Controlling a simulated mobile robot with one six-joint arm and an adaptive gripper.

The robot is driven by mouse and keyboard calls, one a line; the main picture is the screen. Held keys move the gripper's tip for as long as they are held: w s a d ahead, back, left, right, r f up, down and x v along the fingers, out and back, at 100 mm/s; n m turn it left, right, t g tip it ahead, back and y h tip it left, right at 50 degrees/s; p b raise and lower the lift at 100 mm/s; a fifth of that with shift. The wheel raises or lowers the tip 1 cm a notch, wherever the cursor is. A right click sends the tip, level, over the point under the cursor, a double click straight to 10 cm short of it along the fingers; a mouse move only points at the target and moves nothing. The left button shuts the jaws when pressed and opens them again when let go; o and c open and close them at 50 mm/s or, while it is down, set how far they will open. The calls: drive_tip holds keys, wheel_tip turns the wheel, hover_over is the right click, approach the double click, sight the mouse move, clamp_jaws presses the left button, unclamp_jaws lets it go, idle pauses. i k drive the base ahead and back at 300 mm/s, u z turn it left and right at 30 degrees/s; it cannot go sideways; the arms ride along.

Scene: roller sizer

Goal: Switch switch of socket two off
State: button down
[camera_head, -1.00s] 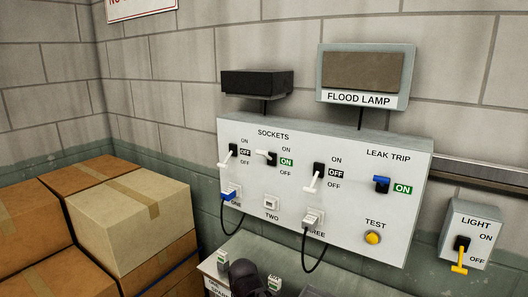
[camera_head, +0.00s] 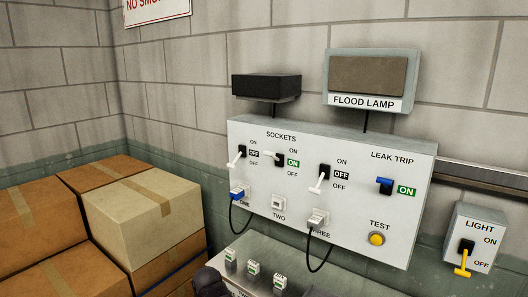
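The grey-white sockets panel (camera_head: 340,216) hangs on the wall in the head view. The switch of socket two (camera_head: 278,160) has a white lever sticking out to the left, and the green ON label (camera_head: 293,163) shows beside it. The socket two outlet (camera_head: 278,203) below it is empty. The switches of socket one (camera_head: 239,156) and socket three (camera_head: 321,178) have their levers down, with dark OFF labels beside them. My gripper's fingers do not show; only a dark rounded shape, likely part of my arm, shows at the bottom edge.
A blue plug (camera_head: 237,194) sits in socket one and a white plug (camera_head: 317,219) in socket three, with black cables hanging down. The leak trip switch (camera_head: 385,187) reads ON. A grey box (camera_head: 262,261) stands below the panel. Cardboard boxes (camera_head: 140,209) fill the left.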

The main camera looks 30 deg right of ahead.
sight(266, 153)
drive_tip(key=u, duration=0.2)
drive_tip(key=k, duration=1.4)
drive_tip(key=z, duration=0.55)
drive_tip(key=i, duration=1)
drive_tip(key=z, duration=0.05)
